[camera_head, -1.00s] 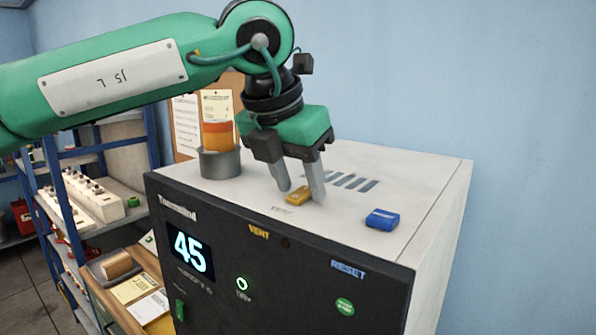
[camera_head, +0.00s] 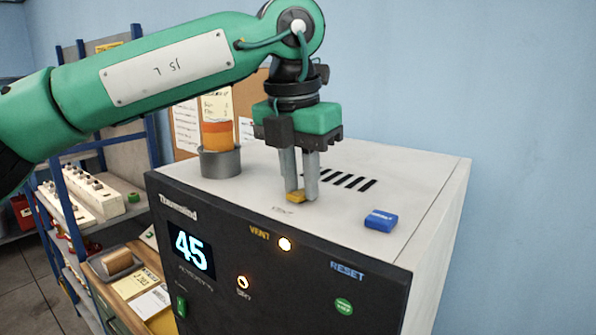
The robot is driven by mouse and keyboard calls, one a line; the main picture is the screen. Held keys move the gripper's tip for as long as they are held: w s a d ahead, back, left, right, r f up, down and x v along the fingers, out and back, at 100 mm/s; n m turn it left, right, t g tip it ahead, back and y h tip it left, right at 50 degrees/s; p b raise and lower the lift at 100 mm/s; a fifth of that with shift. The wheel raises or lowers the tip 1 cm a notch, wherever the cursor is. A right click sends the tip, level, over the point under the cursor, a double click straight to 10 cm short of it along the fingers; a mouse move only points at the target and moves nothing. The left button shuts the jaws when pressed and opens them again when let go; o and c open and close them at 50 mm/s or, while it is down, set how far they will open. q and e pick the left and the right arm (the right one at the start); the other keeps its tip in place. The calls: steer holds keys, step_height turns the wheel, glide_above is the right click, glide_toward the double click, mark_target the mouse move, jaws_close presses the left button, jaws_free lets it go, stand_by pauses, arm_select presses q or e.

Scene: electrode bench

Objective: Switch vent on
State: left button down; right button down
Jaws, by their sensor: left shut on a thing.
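The yellow vent switch (camera_head: 297,197) sits on top of the white and black machine (camera_head: 412,185), behind the VENT label on its front. My left gripper (camera_head: 302,194) points down with its two fingers shut on the yellow switch, partly hiding it. A round lamp (camera_head: 285,244) beside the VENT label glows warm white. The display (camera_head: 190,252) reads 45. My right gripper is not in view.
A blue switch (camera_head: 381,220) lies right of my gripper on the machine top. A grey cup (camera_head: 220,162) holding an orange-banded container stands left. Vent slots lie behind. Shelves (camera_head: 75,215) stand at far left.

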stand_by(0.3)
arm_select(q)
steer(key=c, duration=1.2)
jaws_free()
steer(key=shift+w, duration=0.15)
steer(key=shift+c, duration=0.2)
steer(key=shift+r, duration=0.35)
step_height(320, 180, up, 8)
steer(key=b, duration=0.3)
step_height(320, 180, up, 5)
glide_above(299, 193)
steer(key=shift+s+a+p, duration=0.2)
steer(key=shift+s+p, duration=0.1)
steer(key=shift+p, duration=0.1)
